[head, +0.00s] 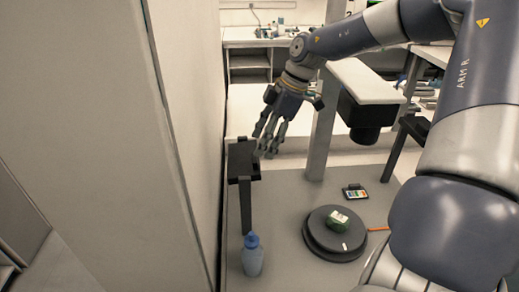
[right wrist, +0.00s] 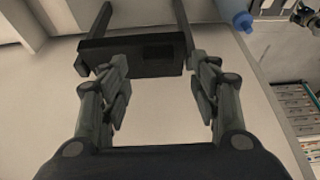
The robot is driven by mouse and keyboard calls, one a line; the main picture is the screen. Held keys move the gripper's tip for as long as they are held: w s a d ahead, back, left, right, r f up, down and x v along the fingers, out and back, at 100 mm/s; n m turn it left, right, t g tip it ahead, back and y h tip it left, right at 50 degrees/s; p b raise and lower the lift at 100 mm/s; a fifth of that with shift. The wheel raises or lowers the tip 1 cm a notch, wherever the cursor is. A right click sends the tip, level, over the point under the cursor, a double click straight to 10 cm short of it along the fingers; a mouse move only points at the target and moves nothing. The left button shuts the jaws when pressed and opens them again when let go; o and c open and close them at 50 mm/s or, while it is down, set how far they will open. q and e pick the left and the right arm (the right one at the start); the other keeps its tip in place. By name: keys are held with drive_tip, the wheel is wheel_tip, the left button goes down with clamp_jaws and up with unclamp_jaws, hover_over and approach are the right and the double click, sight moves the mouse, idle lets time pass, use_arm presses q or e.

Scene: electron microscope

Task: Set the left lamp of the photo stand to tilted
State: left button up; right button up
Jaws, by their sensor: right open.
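The photo stand has a grey base board (head: 290,190) and an upright column (head: 322,130) that carries a black camera (head: 365,120). Its left lamp (head: 243,160) is a black panel on a dark post, close to the pale wall on the left. I cannot tell its exact angle. My right gripper (head: 268,138) is just above and right of this lamp, fingers pointing down. In the right wrist view the lamp (right wrist: 130,56) is a dark bar just beyond the spread fingertips of my open, empty right gripper (right wrist: 164,85). My left gripper is out of view.
A blue bottle (head: 252,257) stands in front of the lamp's post. A colour card (head: 355,191) and an orange pencil (head: 378,229) lie nearby. A tall pale wall (head: 185,100) closes the left side.

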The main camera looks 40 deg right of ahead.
sight(256, 157)
drive_tip(key=x, duration=0.4)
drive_tip(key=shift+d, duration=0.1)
drive_tip(key=shift+w+f+p, duration=0.15)
drive_tip(key=shift+f+p, duration=0.15)
drive_tip(key=shift+f, duration=0.2)
drive_tip(key=c, duration=1)
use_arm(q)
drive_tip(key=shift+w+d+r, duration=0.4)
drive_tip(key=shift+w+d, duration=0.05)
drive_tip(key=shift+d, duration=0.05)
use_arm(e)
drive_tip(key=shift+c, duration=0.2)
